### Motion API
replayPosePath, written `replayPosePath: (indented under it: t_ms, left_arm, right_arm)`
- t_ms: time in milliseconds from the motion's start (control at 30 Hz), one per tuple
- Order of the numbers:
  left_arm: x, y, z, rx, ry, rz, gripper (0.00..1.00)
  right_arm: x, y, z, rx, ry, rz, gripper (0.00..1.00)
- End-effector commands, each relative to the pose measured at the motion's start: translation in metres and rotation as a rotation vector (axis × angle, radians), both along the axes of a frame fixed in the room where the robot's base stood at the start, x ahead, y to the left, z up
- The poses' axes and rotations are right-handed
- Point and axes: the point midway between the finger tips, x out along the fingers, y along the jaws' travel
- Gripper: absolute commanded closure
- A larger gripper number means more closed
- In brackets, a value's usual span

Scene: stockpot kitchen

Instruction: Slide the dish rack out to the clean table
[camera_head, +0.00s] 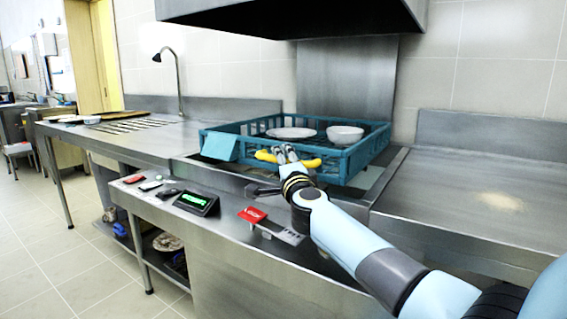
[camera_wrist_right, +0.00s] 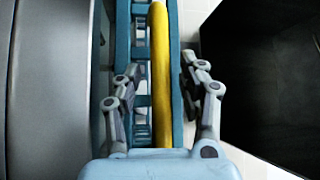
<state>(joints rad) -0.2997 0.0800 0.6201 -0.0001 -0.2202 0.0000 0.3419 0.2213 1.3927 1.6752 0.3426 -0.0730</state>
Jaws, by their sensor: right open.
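The teal dish rack (camera_head: 350,164) sits on the metal dishwasher bed under the hood, holding a white plate (camera_head: 291,132) and a white bowl (camera_head: 345,135). A yellow handle (camera_head: 311,163) runs along its front side. My right gripper (camera_head: 284,152) is at this handle. In the right wrist view the yellow handle (camera_wrist_right: 160,70) lies between the two spread fingers of the gripper (camera_wrist_right: 158,82), with gaps on both sides. The clean table cannot be told for sure from its looks; metal tables stand on both sides. My left gripper is not in view.
The right metal table (camera_head: 480,195) has a pale stain on top. The left table (camera_head: 125,130) has a tap and slotted drain. The metal hood (camera_head: 300,15) hangs above the rack. A front ledge holds a green display (camera_head: 196,201) and a red card (camera_head: 252,214).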

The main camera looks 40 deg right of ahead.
Motion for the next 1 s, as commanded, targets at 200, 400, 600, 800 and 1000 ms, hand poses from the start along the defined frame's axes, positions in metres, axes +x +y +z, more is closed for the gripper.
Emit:
replayPosePath:
  t_ms: [200,400,600,800,1000]
  left_arm:
    - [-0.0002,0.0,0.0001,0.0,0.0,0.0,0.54]
    - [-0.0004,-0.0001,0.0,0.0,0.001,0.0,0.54]
    - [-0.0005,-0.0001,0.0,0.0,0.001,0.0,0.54]
    - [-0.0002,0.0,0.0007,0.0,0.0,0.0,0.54]
    - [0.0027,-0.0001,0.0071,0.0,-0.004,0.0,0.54]
  right_arm:
    - [-0.0003,0.0001,0.0,0.0,0.0,0.0,0.81]
    - [-0.0005,0.0002,-0.0005,0.0,0.001,0.0,1.0]
    - [-0.0007,0.0002,-0.0013,0.0,0.002,0.0,1.0]
    - [-0.0015,-0.0001,-0.0018,-0.001,0.003,-0.001,1.0]
    - [-0.0089,-0.0029,-0.0014,-0.002,0.006,0.0,1.0]
